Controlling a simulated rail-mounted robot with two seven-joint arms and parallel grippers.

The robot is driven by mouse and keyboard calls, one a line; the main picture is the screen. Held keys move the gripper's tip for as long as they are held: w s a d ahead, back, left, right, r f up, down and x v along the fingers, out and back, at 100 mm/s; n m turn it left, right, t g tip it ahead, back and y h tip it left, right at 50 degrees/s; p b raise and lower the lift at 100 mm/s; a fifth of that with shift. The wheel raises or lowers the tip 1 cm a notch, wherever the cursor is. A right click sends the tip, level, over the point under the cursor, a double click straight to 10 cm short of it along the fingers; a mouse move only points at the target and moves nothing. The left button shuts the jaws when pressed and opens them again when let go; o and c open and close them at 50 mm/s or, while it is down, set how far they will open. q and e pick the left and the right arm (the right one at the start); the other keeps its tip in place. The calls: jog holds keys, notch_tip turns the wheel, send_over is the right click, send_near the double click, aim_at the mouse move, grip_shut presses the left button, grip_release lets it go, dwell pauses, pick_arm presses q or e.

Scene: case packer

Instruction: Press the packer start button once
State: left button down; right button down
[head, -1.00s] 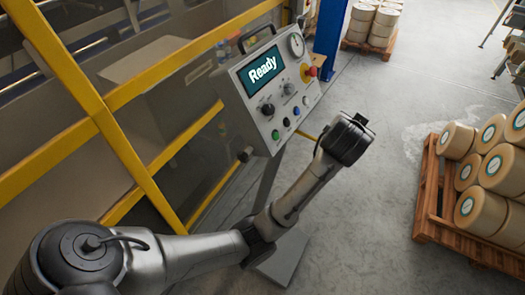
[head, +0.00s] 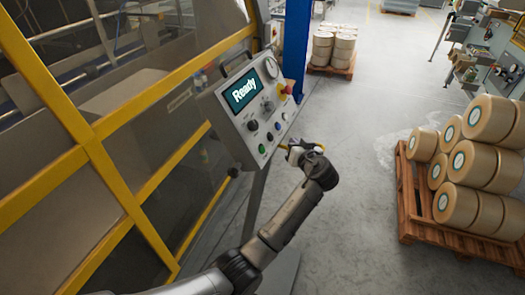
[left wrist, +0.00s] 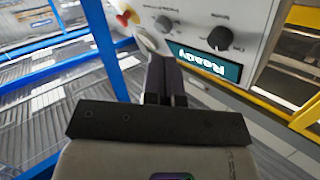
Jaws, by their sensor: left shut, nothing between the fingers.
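The grey packer control panel (head: 228,103) stands left of centre in the head view, tilted, with a screen (head: 246,91) reading "Ready". Along its lower part are several small buttons, among them a green one (head: 262,149), a blue one (head: 277,126) and a whitish one (head: 285,117). Which is the start button cannot be read. My left gripper (head: 294,150) is just right of the panel's lower edge, apart from the buttons. In the left wrist view its fingers (left wrist: 165,80) are shut and empty, with the upside-down screen (left wrist: 205,66) and a black knob (left wrist: 220,38) beyond. My right gripper is not seen.
A red emergency knob on a yellow base (head: 285,90) sits at the panel's upper right. Yellow guard rails (head: 95,150) run along the left. A wooden pallet (head: 410,205) with stacked rolls stands right; the floor between is clear.

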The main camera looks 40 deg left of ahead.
aim_at(263, 150)
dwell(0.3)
pick_arm(q)
jog(key=s+a+f, duration=0.2)
jog(key=a+f, duration=0.2)
jog(key=a, duration=0.3)
jog(key=shift+s+a+f, duration=0.15)
jog(key=shift+s, duration=0.05)
dwell(0.4)
jog(key=shift+f, duration=0.1)
dwell(1.8)
jog(key=shift+s+a+f+b, duration=0.1)
jog(key=shift+s+a+b, duration=0.05)
jog(key=shift+a+b, duration=0.25)
jog(key=shift+f, duration=0.15)
dwell(0.5)
